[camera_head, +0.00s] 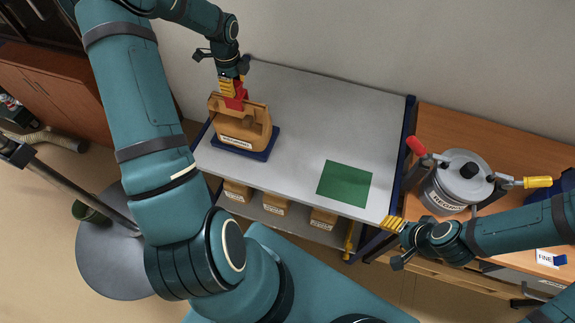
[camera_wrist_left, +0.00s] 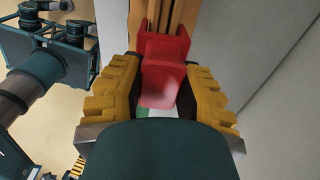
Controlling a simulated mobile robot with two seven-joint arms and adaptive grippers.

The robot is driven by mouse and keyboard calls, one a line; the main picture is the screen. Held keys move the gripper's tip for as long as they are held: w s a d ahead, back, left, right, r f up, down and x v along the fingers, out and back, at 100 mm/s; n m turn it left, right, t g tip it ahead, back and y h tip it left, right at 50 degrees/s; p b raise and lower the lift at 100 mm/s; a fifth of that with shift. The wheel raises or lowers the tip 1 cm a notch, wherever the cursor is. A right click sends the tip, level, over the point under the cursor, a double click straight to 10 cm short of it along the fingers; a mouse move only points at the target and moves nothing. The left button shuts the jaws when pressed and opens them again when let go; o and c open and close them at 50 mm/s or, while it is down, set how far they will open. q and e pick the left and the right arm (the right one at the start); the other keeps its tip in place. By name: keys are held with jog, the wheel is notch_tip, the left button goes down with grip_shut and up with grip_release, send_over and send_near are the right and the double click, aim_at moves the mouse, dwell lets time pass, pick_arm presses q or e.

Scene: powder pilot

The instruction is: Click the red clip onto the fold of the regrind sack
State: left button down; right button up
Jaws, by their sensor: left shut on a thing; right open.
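The regrind sack (camera_head: 240,131) is a tan paper bag with a white label, standing on a dark blue mat (camera_head: 262,152) at the left of the grey table. The red clip (camera_head: 236,102) is at the top fold of the sack. My left gripper (camera_head: 232,88) is above the sack, its yellow fingers shut on the red clip. In the left wrist view the clip (camera_wrist_left: 165,72) sits between both fingers and meets the tan fold (camera_wrist_left: 178,18); whether it is fully clicked on I cannot tell. My right gripper (camera_head: 394,225) is open and empty at the table's front right corner.
A green square (camera_head: 344,184) lies on the grey table (camera_head: 310,120), which is otherwise clear. Several small labelled sacks (camera_head: 274,204) stand on the shelf below. A metal pot (camera_head: 458,180) with red and yellow handles stands on the wooden counter at right.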

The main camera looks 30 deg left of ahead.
pick_arm(q)
jog(key=shift+f+b, duration=0.65)
jog(key=shift+f, duration=0.35)
jog(key=c, duration=0.7)
grip_release()
jog(key=shift+c, duration=1.2)
jog(key=shift+r+p, duration=1.85)
jog(key=shift+r, duration=0.6)
jog(key=shift+r+p, duration=0.5)
jog(key=shift+r, duration=0.55)
